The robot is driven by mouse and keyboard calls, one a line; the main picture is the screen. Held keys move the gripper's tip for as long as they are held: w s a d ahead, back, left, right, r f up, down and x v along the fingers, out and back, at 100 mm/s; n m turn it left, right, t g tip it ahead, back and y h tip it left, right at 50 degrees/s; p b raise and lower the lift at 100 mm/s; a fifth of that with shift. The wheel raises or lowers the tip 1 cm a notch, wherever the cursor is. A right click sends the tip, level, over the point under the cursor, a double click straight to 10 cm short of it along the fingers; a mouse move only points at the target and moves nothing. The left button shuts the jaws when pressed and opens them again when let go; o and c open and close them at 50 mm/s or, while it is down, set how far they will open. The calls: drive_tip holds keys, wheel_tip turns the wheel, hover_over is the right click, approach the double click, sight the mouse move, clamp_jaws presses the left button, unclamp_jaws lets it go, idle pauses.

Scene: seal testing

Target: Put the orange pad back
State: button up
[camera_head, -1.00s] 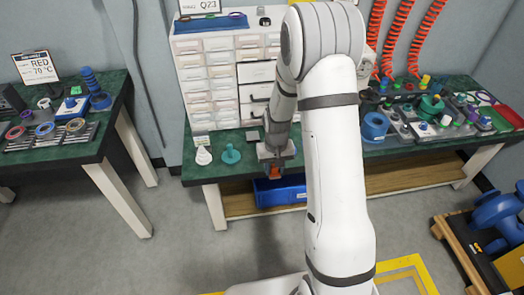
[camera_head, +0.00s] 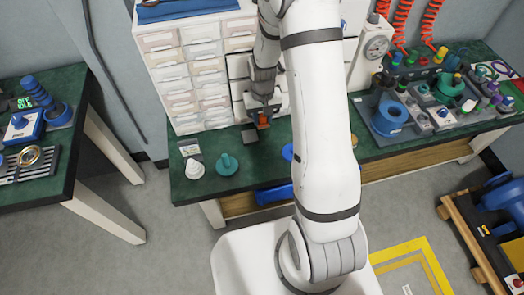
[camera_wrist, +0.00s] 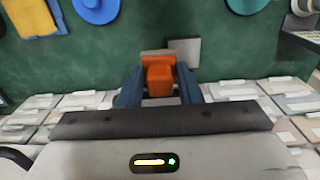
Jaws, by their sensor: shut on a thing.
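My gripper (camera_head: 263,116) is shut on the orange pad (camera_wrist: 160,80). In the wrist view the pad, a small orange block with a tan edge (camera_wrist: 158,54) beyond it, sits between my two dark blue fingers. In the head view the orange pad (camera_head: 263,122) shows at the tip of my gripper, in front of the drawer cabinet (camera_head: 195,75) and over the green bench. A small grey square plate (camera_wrist: 186,50) lies on the bench beside and beyond the pad in the wrist view. I cannot tell whether the pad touches anything below.
A white round-based piece (camera_head: 194,169) and a teal knobbed piece (camera_head: 227,164) stand on the green bench (camera_head: 205,188) at left. Fixtures and a blue ring (camera_head: 390,118) crowd the right. My arm hides the bench middle.

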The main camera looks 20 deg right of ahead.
idle(0.3)
drive_tip(key=shift+s+f+b, duration=0.1)
drive_tip(key=shift+f+b, duration=0.05)
drive_tip(key=shift+b, duration=0.45)
drive_tip(key=b, duration=1.1)
hover_over(267, 159)
drive_tip(key=f, duration=0.1)
wheel_tip(267, 159, down, 9)
drive_tip(key=shift+f+b, duration=0.2)
drive_tip(key=shift+b, duration=0.95)
drive_tip(key=shift+f, duration=0.1)
drive_tip(key=shift+f, duration=0.15)
drive_tip(key=o, duration=1)
